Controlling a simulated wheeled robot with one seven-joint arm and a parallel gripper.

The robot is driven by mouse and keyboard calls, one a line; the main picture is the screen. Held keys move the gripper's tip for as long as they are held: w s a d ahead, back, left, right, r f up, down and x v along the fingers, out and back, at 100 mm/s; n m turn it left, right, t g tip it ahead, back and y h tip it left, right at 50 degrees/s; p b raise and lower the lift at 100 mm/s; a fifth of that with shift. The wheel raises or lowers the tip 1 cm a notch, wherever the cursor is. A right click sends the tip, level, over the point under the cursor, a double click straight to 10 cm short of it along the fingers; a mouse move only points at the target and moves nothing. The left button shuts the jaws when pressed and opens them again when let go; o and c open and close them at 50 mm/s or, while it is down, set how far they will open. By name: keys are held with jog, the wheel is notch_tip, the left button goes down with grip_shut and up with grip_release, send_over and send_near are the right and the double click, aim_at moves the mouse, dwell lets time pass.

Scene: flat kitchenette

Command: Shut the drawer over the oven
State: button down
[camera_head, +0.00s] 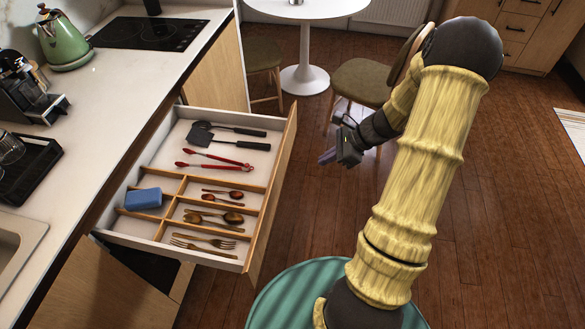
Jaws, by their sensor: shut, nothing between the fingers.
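The drawer (157,234) is pulled well out from under the counter. Its wooden front panel (272,197) faces right, toward my arm. Inside lie black spatulas, red tongs, spoons, forks and a blue sponge in wooden dividers. My gripper (328,157) is shut and empty, to the right of the drawer front's far end and apart from it in the picture. The oven (140,262) shows only as a dark patch below the drawer; most of it is hidden.
The counter (108,120) along the left holds a green kettle (63,40), a coffee machine (27,88), a black tray (28,168) and a hob (148,33). A chair (365,82) and white round table (305,8) stand beyond my gripper. Wooden floor is clear at right.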

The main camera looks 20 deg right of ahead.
jog(key=shift+w+d+f+m+t, duration=0.35)
jog(key=shift+w+d+m+t, duration=0.15)
jog(key=shift+d+m, duration=0.3)
jog(key=shift+a, duration=0.1)
send_near(283, 169)
jog(key=x, duration=0.5)
jog(key=shift+f, duration=0.5)
jog(key=shift+w+a, duration=0.15)
jog(key=shift+w, duration=0.1)
